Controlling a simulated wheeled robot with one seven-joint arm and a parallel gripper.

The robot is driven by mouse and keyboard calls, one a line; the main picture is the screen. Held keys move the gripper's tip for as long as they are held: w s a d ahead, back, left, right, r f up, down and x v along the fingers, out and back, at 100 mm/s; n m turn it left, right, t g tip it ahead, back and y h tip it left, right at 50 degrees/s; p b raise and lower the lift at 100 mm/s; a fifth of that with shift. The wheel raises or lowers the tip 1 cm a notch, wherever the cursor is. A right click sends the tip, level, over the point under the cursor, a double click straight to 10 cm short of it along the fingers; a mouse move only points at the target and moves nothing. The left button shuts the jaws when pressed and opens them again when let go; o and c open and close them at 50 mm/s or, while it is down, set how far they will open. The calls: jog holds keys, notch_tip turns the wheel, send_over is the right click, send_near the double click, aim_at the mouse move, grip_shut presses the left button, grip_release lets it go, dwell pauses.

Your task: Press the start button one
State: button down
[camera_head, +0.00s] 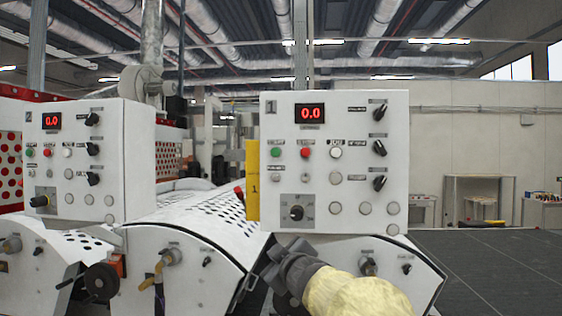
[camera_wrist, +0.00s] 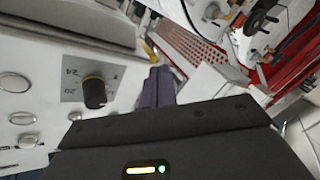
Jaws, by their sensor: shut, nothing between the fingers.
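The control panel marked 1 (camera_head: 350,190) stands at centre right, its red display (camera_head: 310,113) reading 0.0. A green button (camera_head: 276,152), likely start button one, sits at the upper left of its button row, left of a red button (camera_head: 305,153). The small labels are unreadable. My gripper (camera_head: 274,264) is below the panel's lower left edge, apart from the green button. In the wrist view, its dark fingers (camera_wrist: 158,87) are together and empty, beside a panel face with a black knob (camera_wrist: 95,92). The green button does not show there.
A second panel (camera_head: 80,190) with its own green button (camera_head: 30,153) stands at left. A yellow plate (camera_head: 252,180) borders panel 1's left side. White perforated roller covers (camera_head: 195,225) lie between the panels. A red perforated guard (camera_wrist: 190,50) shows in the wrist view.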

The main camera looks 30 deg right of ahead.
jog(key=s+d+r+n+y+p, duration=0.1)
jog(key=s+r+n, duration=0.2)
jog(key=r, duration=0.4)
jog(key=s+d+r+n+y+p, duration=0.1)
jog(key=s+r+n+y, duration=0.1)
jog(key=r+n, duration=0.4)
jog(key=s+d+r+n+y+p, duration=0.1)
jog(key=s+r+n, duration=0.3)
jog(key=r, duration=0.6)
jog(key=shift+s+t+y, duration=0.25)
jog(key=shift+t+y, duration=0.05)
jog(key=shift+y, duration=0.3)
jog(key=p, duration=0.4)
send_near(271, 152)
jog(key=w+a, duration=0.2)
jog(key=a, duration=0.1)
jog(key=w, duration=0.1)
jog(key=w+d+p, duration=0.1)
jog(key=w, duration=0.1)
jog(key=shift+p, duration=0.3)
jog(key=shift+w+d+f, duration=0.1)
jog(key=shift+w+d, duration=0.3)
jog(key=shift+d, duration=0.05)
